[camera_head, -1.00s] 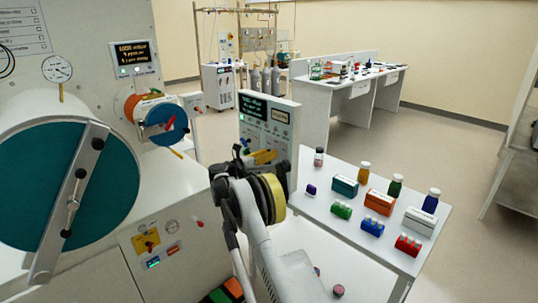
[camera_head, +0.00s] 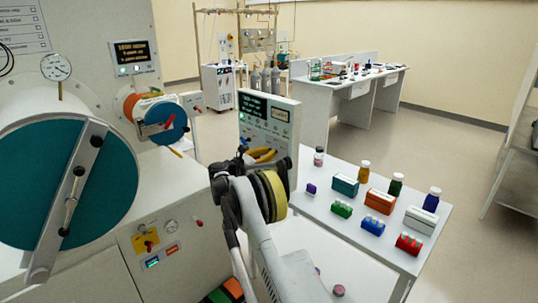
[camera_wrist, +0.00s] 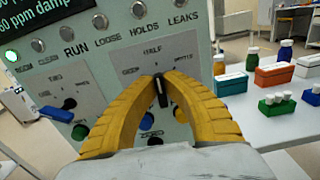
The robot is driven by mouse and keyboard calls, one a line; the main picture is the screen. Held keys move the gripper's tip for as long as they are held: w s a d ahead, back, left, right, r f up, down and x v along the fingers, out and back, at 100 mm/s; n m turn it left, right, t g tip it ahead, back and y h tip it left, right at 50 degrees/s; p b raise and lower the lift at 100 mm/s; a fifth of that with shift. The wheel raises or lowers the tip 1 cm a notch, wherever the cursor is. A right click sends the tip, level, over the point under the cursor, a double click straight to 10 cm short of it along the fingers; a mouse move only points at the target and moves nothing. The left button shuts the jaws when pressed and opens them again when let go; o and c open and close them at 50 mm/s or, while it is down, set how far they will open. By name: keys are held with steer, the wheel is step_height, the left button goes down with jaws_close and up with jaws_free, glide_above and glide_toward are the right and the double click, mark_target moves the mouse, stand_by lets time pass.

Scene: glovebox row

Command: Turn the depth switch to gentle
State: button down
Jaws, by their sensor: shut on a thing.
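In the wrist view, a grey-green control panel (camera_wrist: 105,62) faces me. My gripper (camera_wrist: 160,84), with two ribbed yellow fingers, is closed around a small black switch knob (camera_wrist: 161,98) on a pale plate. The knob stands roughly upright; the plate's small lettering is too blurred to read surely, so I cannot tell which setting it points to. In the head view, my gripper (camera_head: 262,154) is against the lower part of the same panel (camera_head: 268,118), and the knob is hidden there.
Right of the panel, a white table (camera_head: 335,215) carries bottles and coloured boxes. On the left is a large glovebox with a teal round door (camera_head: 105,190) and a smaller blue door (camera_head: 166,122). A lab bench (camera_head: 345,95) stands behind, with open floor between.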

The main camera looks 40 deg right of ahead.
steer(key=shift+s+m, duration=0.1)
steer(key=shift+m, duration=1.2)
steer(key=c, duration=1.5)
jaws_free()
steer(key=shift+d, duration=0.1)
steer(key=s+a, duration=0.1)
steer(key=a, duration=1.1)
